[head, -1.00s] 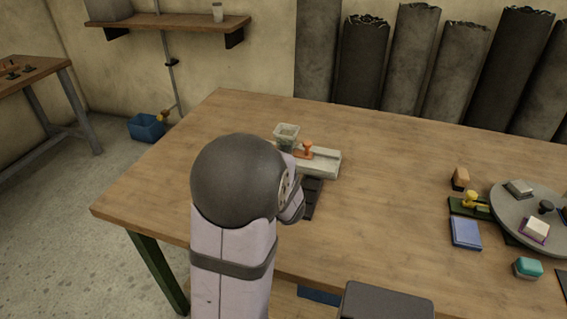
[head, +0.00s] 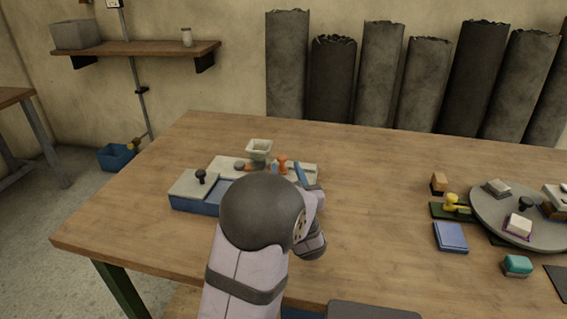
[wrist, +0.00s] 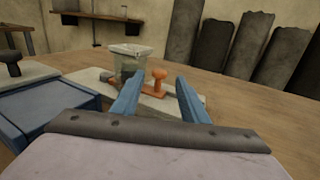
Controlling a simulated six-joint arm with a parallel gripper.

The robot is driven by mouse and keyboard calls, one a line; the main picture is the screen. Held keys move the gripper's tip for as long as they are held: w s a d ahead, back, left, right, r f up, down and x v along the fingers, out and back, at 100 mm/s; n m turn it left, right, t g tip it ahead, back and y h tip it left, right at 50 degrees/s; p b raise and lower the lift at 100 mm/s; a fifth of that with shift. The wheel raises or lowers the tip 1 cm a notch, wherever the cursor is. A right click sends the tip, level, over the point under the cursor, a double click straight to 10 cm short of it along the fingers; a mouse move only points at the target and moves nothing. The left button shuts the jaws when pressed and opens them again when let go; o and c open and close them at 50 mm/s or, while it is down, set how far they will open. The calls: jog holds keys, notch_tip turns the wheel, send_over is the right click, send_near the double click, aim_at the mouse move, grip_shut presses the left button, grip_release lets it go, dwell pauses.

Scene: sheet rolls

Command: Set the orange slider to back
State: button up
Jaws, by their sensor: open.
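In the wrist view the slider (wrist: 158,80) shows between the two blue fingers of my gripper (wrist: 158,88). My gripper (head: 289,172) is open, one finger to each side of the slider in the picture. I see no contact, and the depth between fingertips and knob is hard to judge. My arm and fingers hide the front part of the base and some of its slot.
A blue box (head: 192,204) with a pale lid and dark knob (head: 201,176) lies left of my arm. A round grey tray (head: 485,213) with small blocks is at right.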

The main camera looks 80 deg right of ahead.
aim_at(282, 160)
jog(key=shift+x, duration=2.15)
